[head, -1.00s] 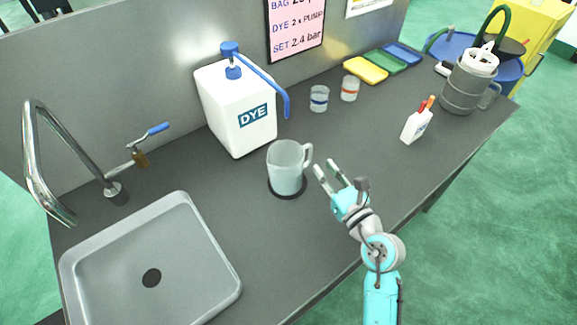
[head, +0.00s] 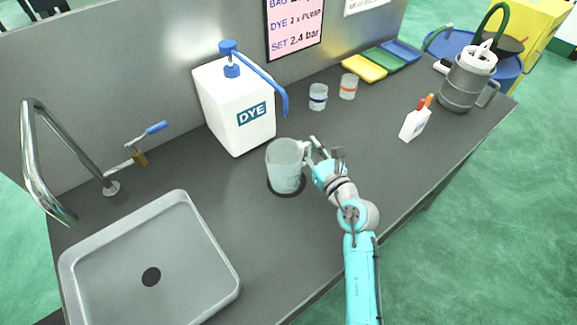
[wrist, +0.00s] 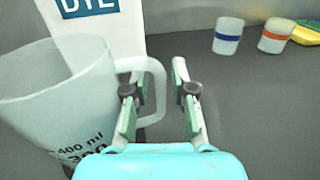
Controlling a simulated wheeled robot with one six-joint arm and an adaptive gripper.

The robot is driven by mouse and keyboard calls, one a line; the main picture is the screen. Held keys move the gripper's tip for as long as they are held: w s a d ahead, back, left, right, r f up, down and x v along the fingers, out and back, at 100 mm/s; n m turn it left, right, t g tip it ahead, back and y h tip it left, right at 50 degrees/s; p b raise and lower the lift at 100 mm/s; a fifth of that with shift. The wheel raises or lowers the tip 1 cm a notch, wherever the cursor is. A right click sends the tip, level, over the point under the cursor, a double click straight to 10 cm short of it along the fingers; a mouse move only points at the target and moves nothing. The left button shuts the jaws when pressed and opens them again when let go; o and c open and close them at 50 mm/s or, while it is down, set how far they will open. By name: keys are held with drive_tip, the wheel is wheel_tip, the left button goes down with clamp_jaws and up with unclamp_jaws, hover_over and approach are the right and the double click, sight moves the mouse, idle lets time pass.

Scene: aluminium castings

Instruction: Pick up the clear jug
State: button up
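The clear jug (head: 285,166) is a frosted, see-through measuring jug, upright on a dark round spot on the grey counter. Its handle points right, towards my gripper (head: 312,153). In the wrist view the jug (wrist: 60,95) fills the left side, with dark volume marks low on its wall. My gripper (wrist: 158,72) is open there. The outer bar of the handle (wrist: 158,92) shows between the two fingers, the left finger overlapping the handle's loop and the right finger outside it. I cannot tell whether either finger touches the handle.
A white DYE container (head: 235,105) with a blue pump stands just behind the jug. The sink (head: 215,245) lies front left. Cups with blue (head: 318,97) and orange (head: 348,87) bands stand behind right. A white marker holder (head: 415,124) is further right.

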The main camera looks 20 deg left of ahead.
clamp_jaws()
